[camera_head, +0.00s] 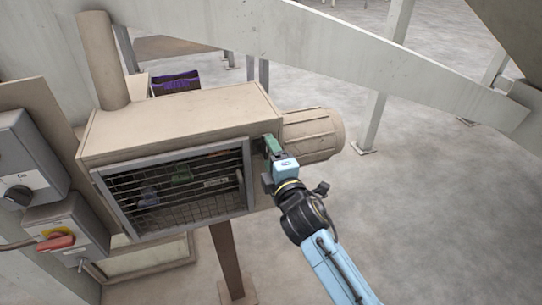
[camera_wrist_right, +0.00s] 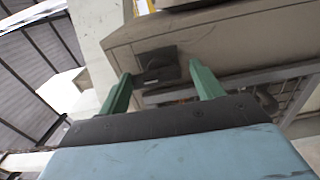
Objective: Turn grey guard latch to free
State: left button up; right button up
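The grey guard latch shows in the right wrist view as a small dark grey piece on a square plate (camera_wrist_right: 158,66), fixed to the beige housing. In the head view the latch area is mostly hidden by my right gripper (camera_head: 271,146). The wire-mesh guard (camera_head: 197,203) in its grey frame is closed over the housing front. My right gripper, with green fingers, is at the housing's right front corner. In the right wrist view its fingers (camera_wrist_right: 160,78) are apart, with the latch showing between their tips. I cannot tell whether they touch it. My left gripper is out of view.
The beige housing (camera_head: 180,122) has a round motor (camera_head: 312,135) on its right. Grey control boxes stand at the left, one with a red handle (camera_head: 58,243). A long beam (camera_head: 290,40) crosses above. Open floor (camera_head: 440,200) lies to the right.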

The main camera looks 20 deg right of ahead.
jog(key=s+b, duration=0.2)
jog(key=s, duration=1.1)
jog(key=shift+s+d, duration=0.2)
jog(key=shift+d, duration=0.05)
jog(key=s+f+m+g+b, duration=0.3)
jog(key=f+g, duration=0.1)
jog(key=f, duration=1.6)
jog(key=s+f+m+g+b, duration=0.3)
jog(key=f+g, duration=0.1)
jog(key=f, duration=1.6)
jog(key=s+d+f+m+g+b, duration=0.2)
jog(key=s+d+f+m+g, duration=0.1)
jog(key=s+f, duration=0.6)
jog(key=s+d+f+m+g+b, duration=0.2)
jog(key=s+f, duration=0.5)
jog(key=f, duration=0.3)
jog(key=s+d+f+m+g+b, duration=0.1)
jog(key=s+d+f+m+g, duration=0.1)
jog(key=s+f, duration=0.2)
jog(key=s+d+f+m+g, duration=0.1)
jog(key=s+f, duration=0.3)
jog(key=s, duration=0.6)
jog(key=shift+s+d+f+m+g+h+b, duration=0.15)
jog(key=shift+s+d+m+g+h+b, duration=0.25)
jog(key=shift+m, duration=0.5)
